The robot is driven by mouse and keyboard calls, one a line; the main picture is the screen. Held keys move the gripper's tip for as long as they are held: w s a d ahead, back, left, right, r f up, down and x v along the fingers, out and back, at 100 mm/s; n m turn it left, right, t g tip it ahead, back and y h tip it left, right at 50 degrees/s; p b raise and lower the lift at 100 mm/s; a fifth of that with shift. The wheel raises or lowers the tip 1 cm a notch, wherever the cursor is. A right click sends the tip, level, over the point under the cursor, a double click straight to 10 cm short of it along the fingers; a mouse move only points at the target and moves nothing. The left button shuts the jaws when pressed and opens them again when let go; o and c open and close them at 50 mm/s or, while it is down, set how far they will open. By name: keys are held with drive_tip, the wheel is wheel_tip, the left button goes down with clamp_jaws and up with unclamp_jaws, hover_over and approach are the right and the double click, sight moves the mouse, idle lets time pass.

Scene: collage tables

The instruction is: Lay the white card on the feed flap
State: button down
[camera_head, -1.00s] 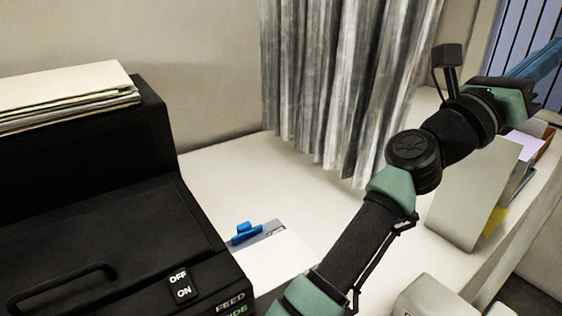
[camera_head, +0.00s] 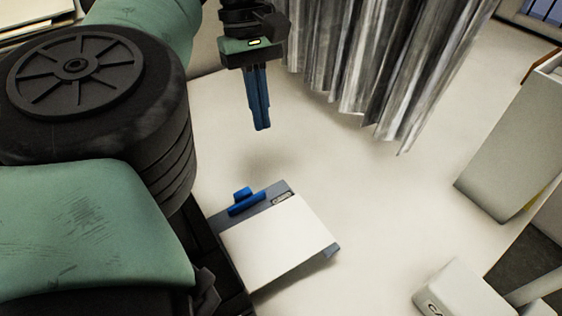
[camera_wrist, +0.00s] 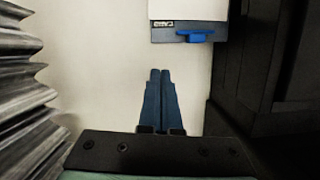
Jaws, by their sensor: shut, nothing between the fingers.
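A white card (camera_head: 285,243) lies flat on the grey-blue feed flap (camera_head: 331,251), which juts from the side of the black machine. Grey strips of the flap show along its back edge and at its right corner. A blue guide (camera_head: 247,203) stands at the back edge. The card (camera_wrist: 188,9) and flap (camera_wrist: 200,37) are partly cut off at the top of the wrist view. My gripper (camera_head: 262,129) has slim blue fingers, shut and empty. It hangs above the white table behind the flap, apart from the card. The fingertips also show in the wrist view (camera_wrist: 160,71).
The black machine (camera_wrist: 289,60) is mostly behind my arm in the head view. A grey curtain (camera_head: 375,60) hangs behind the table. Pale upright holders (camera_head: 515,150) and a white box (camera_head: 462,293) stand right. The middle table (camera_head: 375,195) is clear.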

sight(282, 195)
drive_tip(key=shift+s+d+f+p, duration=0.45)
drive_tip(key=shift+s+f, duration=0.6)
drive_tip(key=shift+f, duration=0.5)
drive_tip(key=shift+s+d+f+p, duration=0.5)
drive_tip(key=shift+s+f, duration=0.55)
drive_tip(key=shift+f, duration=0.55)
drive_tip(key=shift+s+d+f+p, duration=0.3)
drive_tip(key=shift+s+d+f, duration=0.3)
drive_tip(key=shift+s+f, duration=0.7)
drive_tip(key=shift+w+f, duration=0.25)
